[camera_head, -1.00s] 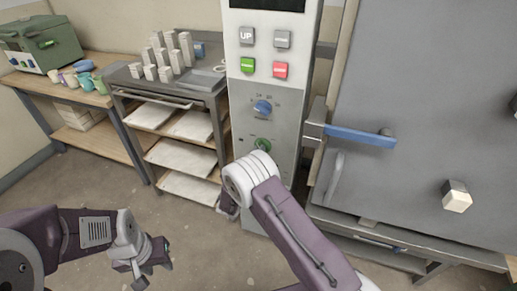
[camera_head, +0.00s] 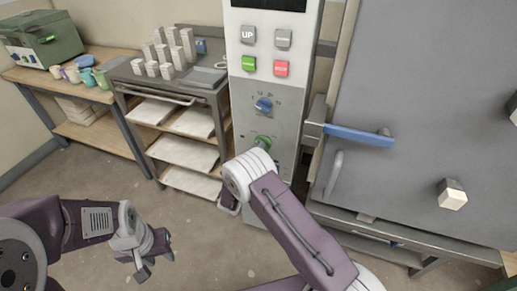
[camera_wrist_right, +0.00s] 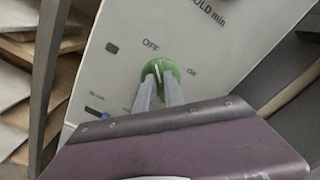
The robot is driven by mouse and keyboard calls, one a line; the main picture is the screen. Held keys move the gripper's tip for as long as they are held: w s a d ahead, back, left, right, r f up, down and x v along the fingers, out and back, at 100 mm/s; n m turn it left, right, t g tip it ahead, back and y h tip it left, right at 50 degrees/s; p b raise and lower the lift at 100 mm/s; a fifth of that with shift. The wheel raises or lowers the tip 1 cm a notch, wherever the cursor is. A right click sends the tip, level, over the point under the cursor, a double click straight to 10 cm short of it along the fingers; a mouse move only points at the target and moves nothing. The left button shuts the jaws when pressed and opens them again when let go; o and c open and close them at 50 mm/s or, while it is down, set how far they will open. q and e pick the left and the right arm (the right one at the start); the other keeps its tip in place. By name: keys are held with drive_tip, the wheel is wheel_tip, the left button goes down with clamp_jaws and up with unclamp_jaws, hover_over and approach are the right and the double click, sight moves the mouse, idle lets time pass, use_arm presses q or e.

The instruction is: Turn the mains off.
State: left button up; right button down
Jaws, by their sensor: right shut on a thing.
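The green mains knob (camera_head: 263,141) is on the lower part of the grey control panel (camera_head: 285,130). In the right wrist view the knob (camera_wrist_right: 161,69) sits between the fingertips of my right gripper (camera_wrist_right: 160,88), which is shut on it. "OFF" is printed above and slightly left of the knob, "ON" to its right. A pale line on the knob points up, roughly toward "OFF"; its exact angle is hard to tell. In the head view my right wrist hides the right fingers. My left gripper (camera_head: 156,262) is empty and looks open, low over the floor.
A blue dial (camera_head: 264,104) and several push buttons sit above the knob. To the right is a large grey door with a blue handle (camera_head: 360,136). A shelf rack (camera_head: 185,95) with blocks and a bench (camera_head: 100,92) with cups stand left. The floor between is clear.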

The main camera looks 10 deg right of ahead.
drive_tip(key=c, duration=1.4)
unclamp_jaws()
drive_tip(key=shift+c, duration=0.2)
drive_tip(key=shift+a, duration=0.1)
drive_tip(key=p+v, duration=0.1)
drive_tip(key=v, duration=0.8)
